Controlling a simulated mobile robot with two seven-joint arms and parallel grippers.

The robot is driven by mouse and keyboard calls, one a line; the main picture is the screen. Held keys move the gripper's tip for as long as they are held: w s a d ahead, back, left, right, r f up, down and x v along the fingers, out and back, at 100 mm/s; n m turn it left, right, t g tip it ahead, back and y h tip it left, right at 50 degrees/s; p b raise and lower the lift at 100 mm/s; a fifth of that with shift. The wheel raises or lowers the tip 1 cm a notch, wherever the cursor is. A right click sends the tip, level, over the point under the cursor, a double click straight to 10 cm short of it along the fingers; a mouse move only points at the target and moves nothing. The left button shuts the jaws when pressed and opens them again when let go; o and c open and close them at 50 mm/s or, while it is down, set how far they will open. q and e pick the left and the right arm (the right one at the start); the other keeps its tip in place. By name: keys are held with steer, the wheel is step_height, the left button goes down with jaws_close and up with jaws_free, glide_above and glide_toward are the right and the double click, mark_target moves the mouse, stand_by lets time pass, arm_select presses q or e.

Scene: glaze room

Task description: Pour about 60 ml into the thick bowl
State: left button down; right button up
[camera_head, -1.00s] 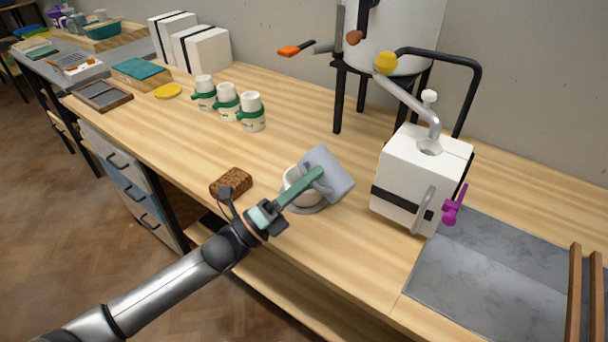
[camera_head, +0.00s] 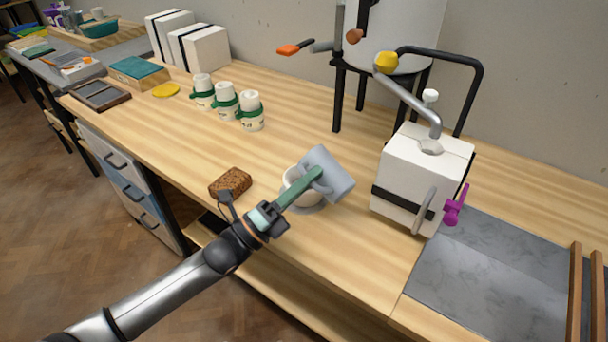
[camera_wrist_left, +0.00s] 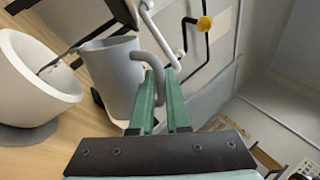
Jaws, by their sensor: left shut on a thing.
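My left gripper (camera_head: 314,176) has green fingers shut on the handle of a grey jug (camera_head: 335,174). The jug is tilted above the white thick-walled bowl (camera_head: 291,181), and hides part of it in the head view. In the left wrist view the bowl (camera_wrist_left: 22,85) is at the left and the jug (camera_wrist_left: 112,78) is beside it, between the bowl and my fingers (camera_wrist_left: 160,88). A thin dark streak runs from the jug's rim towards the bowl's inside; it looks like liquid. The level in the bowl is hidden. My right gripper is not in view.
A brown sponge-like block (camera_head: 231,183) lies left of the bowl. A white box-shaped device (camera_head: 413,180) with a purple tap stands to the right. Several white cups with green bands (camera_head: 252,112) stand further back. The wooden table (camera_head: 290,125) behind the bowl is clear.

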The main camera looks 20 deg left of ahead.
arm_select(q)
steer(key=shift+a+n, duration=0.15)
steer(key=shift+n, duration=0.35)
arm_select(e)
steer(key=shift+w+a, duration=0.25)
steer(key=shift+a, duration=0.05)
arm_select(q)
steer(key=shift+w+a+r+n+t+y, duration=0.15)
steer(key=shift+n+t+y, duration=0.15)
steer(key=shift+n+t, duration=0.15)
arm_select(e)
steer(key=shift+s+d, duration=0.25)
